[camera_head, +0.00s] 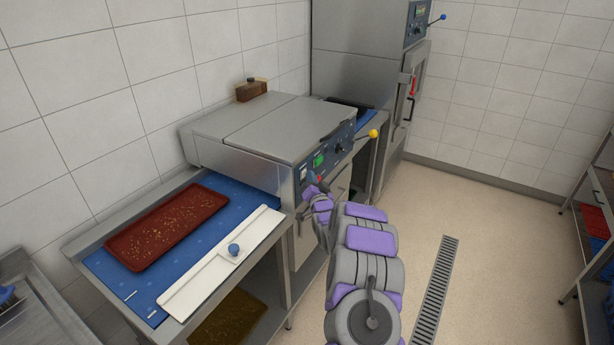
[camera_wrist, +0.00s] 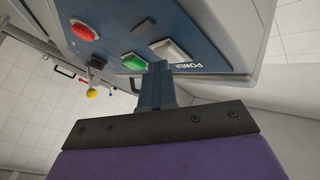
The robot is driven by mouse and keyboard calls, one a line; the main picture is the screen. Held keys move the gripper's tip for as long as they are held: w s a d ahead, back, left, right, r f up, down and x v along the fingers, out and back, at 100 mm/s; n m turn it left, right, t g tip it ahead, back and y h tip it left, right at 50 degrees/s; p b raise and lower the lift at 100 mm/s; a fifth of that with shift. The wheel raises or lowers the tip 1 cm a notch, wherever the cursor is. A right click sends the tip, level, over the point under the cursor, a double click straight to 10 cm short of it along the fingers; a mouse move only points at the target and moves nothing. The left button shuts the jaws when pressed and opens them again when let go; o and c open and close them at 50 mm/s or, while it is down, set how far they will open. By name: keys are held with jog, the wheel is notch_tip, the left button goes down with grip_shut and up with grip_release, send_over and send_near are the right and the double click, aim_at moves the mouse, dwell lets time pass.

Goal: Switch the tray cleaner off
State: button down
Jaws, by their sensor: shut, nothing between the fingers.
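The tray cleaner (camera_head: 270,130) is a steel machine with a blue control panel, at the middle of the head view. The wrist view shows its panel from close up: a red button (camera_wrist: 84,30), a green button (camera_wrist: 134,62) and a pale switch (camera_wrist: 170,50) beside the word POWER. My gripper (camera_head: 312,180) is at the near end of the panel. In the wrist view its shut blue fingers (camera_wrist: 160,68) point at the panel, between the green button and the pale switch. They overlap the switch's lower edge; I cannot tell whether they touch it.
A dark red tray (camera_head: 165,226) lies on the blue belt left of the machine, beside a white rail (camera_head: 205,272) with a blue knob. A yellow-knobbed lever (camera_head: 373,134) sticks out at the panel's far end. A tall steel oven stands behind.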

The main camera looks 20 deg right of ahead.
jog(key=shift+r, duration=0.1)
jog(key=shift+s+d, duration=0.1)
jog(key=shift+s, duration=0.2)
jog(key=s+d+p, duration=0.1)
jog(key=s+d, duration=0.2)
jog(key=s, duration=0.1)
jog(key=shift+s+d, duration=0.4)
dwell(0.6)
